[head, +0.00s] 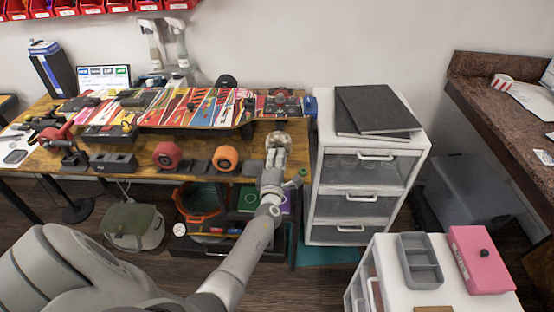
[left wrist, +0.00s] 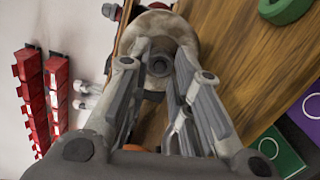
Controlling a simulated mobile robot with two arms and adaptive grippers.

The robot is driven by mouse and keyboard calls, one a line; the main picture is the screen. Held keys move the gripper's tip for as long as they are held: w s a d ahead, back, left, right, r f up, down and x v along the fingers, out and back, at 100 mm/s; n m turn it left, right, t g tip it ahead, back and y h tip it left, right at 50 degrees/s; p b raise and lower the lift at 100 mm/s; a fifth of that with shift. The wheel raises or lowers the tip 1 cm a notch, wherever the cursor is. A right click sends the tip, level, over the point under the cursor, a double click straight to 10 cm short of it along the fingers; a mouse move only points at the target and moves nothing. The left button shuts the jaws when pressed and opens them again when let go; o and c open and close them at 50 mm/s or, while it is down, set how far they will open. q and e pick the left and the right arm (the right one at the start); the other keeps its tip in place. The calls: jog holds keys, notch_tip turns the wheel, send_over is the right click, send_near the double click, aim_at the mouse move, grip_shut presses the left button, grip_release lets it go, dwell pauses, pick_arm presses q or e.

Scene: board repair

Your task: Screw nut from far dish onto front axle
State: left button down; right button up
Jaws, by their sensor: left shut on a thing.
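The board (head: 190,122) with its colourful underside up lies across the workbench. A metal truck (head: 280,104) is near its right end. My left gripper (head: 277,146) is at the bench's front edge, by that end. In the left wrist view its fingers (left wrist: 164,62) are close together in front of a pale round wheel (left wrist: 158,22). A small grey ring with a dark centre, apparently the nut (left wrist: 160,65), is between the fingertips at the wheel's hub. Whether it is on the axle is hidden. I cannot make out the far dish. My right gripper is not in view.
A red wheel (head: 167,155) and an orange wheel (head: 225,158) stand on the bench's front edge. A green ring (left wrist: 287,8) lies close by the gripper. A white drawer cabinet (head: 325,190) stands right of the bench. A grey tray (head: 419,280) is on a front cabinet.

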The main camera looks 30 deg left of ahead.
pick_arm(q)
jog(key=m, duration=0.3)
jog(key=c, duration=1.2)
grip_release()
jog(key=c, duration=0.3)
jog(key=shift+c, duration=0.2)
